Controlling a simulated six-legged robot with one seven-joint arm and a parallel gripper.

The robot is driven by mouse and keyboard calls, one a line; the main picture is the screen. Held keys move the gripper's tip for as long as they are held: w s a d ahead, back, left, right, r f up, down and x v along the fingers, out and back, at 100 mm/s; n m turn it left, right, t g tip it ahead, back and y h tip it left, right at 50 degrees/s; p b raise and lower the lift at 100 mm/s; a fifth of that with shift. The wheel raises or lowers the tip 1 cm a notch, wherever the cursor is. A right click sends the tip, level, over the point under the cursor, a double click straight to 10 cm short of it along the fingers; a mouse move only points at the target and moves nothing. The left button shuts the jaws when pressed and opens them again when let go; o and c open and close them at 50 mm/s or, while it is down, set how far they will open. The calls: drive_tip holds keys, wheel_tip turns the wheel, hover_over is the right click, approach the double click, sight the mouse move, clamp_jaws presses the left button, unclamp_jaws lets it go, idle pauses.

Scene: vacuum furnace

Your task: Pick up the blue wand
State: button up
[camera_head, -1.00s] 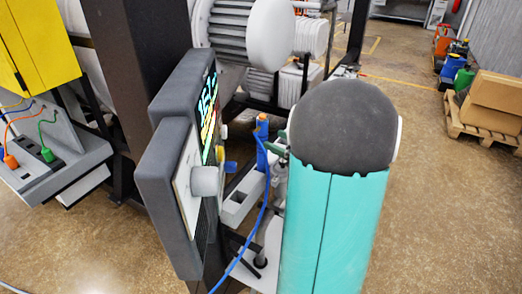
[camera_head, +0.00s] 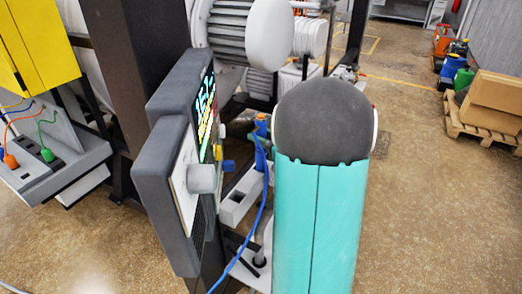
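The blue wand (camera_head: 261,126) stands upright at a light grey holder (camera_head: 238,203), just right of the dark grey control box. A blue cable (camera_head: 262,205) runs from it down to the lower left. My teal arm with its dark rounded joint fills the centre right, right beside the wand. My gripper is hidden behind this arm, so I cannot see its fingers or whether it touches the wand.
The control box (camera_head: 167,190) with a lit display and grey knob stands close on the left. A grey tray with orange and green plugs (camera_head: 50,165) is farther left. Boxes on a pallet (camera_head: 488,118) stand right.

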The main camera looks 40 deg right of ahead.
sight(261, 115)
clamp_jaws()
wheel_tip(261, 115, up, 10)
idle(0.4)
drive_tip(key=shift+r, duration=0.1)
